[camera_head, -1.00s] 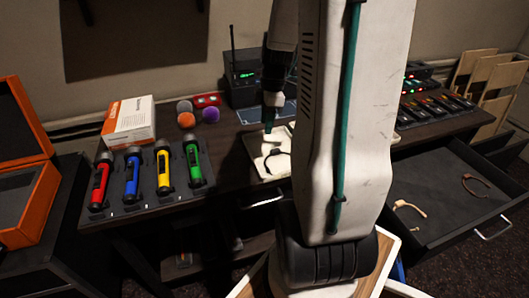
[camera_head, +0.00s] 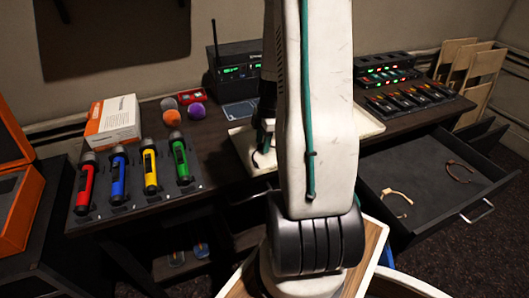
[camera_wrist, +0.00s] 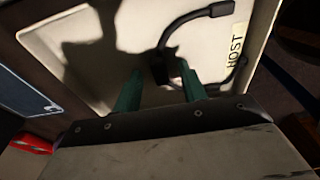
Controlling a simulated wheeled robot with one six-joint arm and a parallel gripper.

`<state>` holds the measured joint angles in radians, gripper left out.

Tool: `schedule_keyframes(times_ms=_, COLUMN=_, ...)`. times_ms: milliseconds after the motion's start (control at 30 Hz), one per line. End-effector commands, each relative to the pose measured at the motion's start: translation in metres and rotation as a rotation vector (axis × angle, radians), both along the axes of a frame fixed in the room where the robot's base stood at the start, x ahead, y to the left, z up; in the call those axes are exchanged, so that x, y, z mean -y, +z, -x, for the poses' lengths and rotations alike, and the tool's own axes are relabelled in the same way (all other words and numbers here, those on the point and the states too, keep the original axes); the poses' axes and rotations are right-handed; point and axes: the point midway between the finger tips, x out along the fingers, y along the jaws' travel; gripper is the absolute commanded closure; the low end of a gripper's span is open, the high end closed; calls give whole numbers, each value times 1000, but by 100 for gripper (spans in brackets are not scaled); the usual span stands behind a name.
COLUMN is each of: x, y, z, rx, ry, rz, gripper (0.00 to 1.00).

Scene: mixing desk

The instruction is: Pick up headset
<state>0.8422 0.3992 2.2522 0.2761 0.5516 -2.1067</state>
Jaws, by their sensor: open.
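A black headset (camera_wrist: 185,28) lies on a pale tray (camera_wrist: 60,35) with a "HOST" label (camera_wrist: 234,46) in the wrist view. Its thin band curves up to a dark pad at the top, and another dark arc lies lower right. My gripper (camera_wrist: 160,70) is open, its two teal fingers low over the tray, with a dark part of the headset between or just beyond the tips. I cannot tell whether they touch it. In the head view, the pale tray (camera_head: 366,122) is partly hidden by my arm, and my gripper (camera_head: 264,142) is over its left part.
Four coloured microphones stand in a dark rack (camera_head: 135,195) at left, near a white-orange box (camera_head: 113,120) and foam balls (camera_head: 172,117). A black receiver (camera_head: 234,66) stands behind. An open drawer (camera_head: 425,180) at right holds a beige headset (camera_head: 396,195) and a brown one (camera_head: 460,171).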

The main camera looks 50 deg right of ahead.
Motion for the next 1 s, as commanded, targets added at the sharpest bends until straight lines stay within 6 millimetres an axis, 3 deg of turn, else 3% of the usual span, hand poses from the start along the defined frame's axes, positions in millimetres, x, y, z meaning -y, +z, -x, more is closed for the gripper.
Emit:
schedule_keyframes(times_ms=167, x=0, y=0, z=0, rx=0, ry=0, rz=0, gripper=61)
schedule_keyframes(times_ms=300, x=0, y=0, z=0, rx=1, ry=-1, rz=0, gripper=100)
schedule_keyframes(times_ms=733, x=1, y=5, z=0, rx=2, ry=-1, rz=1, gripper=100)
schedule_keyframes(times_ms=1000, x=1, y=36, z=-1, rx=3, ry=-1, rz=4, gripper=100)
